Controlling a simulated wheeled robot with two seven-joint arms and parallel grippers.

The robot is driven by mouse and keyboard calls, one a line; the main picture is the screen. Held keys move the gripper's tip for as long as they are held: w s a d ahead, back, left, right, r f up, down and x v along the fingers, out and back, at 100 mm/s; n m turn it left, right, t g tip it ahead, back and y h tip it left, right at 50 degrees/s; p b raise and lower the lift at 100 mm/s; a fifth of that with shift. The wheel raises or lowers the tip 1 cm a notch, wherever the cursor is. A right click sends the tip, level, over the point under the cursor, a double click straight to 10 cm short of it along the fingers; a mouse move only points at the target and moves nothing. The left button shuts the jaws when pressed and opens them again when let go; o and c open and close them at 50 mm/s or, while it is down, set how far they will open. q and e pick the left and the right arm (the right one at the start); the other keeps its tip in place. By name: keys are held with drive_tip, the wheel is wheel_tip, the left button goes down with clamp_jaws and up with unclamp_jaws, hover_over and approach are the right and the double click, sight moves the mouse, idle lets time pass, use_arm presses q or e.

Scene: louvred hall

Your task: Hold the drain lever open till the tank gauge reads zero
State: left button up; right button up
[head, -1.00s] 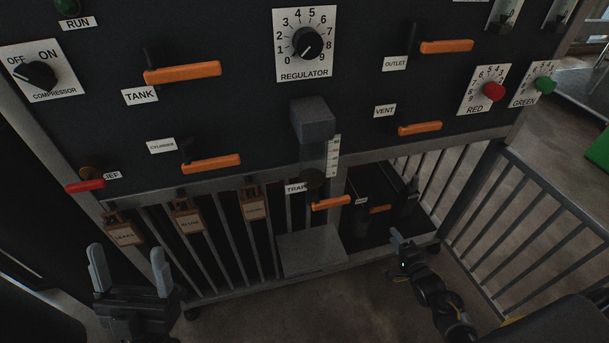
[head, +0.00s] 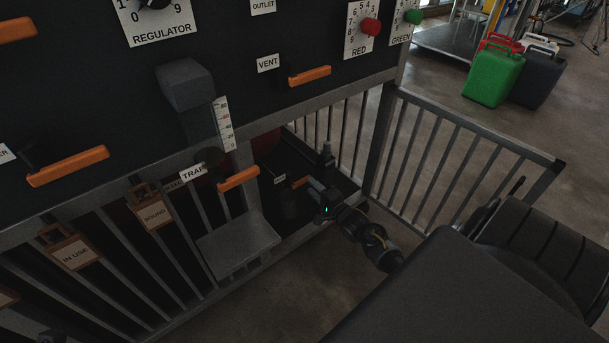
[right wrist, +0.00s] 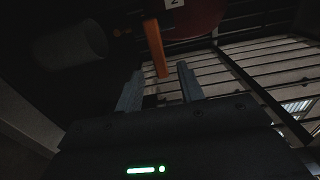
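A small orange lever (head: 300,181) sits low inside the frame under the panel, beside a small white tag (head: 279,179) that is too small to read in the head view. I take it for the drain lever. In the right wrist view the orange lever (right wrist: 154,48) hangs ahead of my right gripper (right wrist: 160,86), its lower end lined up between the fingers. The fingers are apart; I see no contact. My right gripper (head: 318,188) is right of the lever in the head view. A bit of my left gripper (head: 50,336) shows at the bottom edge.
The orange trap lever (head: 238,179) and a grey shelf (head: 238,246) are left of my right gripper. A numbered scale (head: 224,124) is above. A red rounded body (right wrist: 195,15) is behind the lever. A barred gate (head: 470,150) stands at right.

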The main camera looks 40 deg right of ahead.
sight(306, 181)
drive_tip(key=w+b, duration=0.1)
drive_tip(key=w, duration=0.2)
drive_tip(key=shift+w, duration=0.1)
drive_tip(key=shift+w+d+b, duration=0.1)
drive_tip(key=shift+w+b, duration=0.35)
drive_tip(key=shift+w, duration=0.4)
drive_tip(key=shift+c, duration=0.5)
clamp_jaws()
idle(0.4)
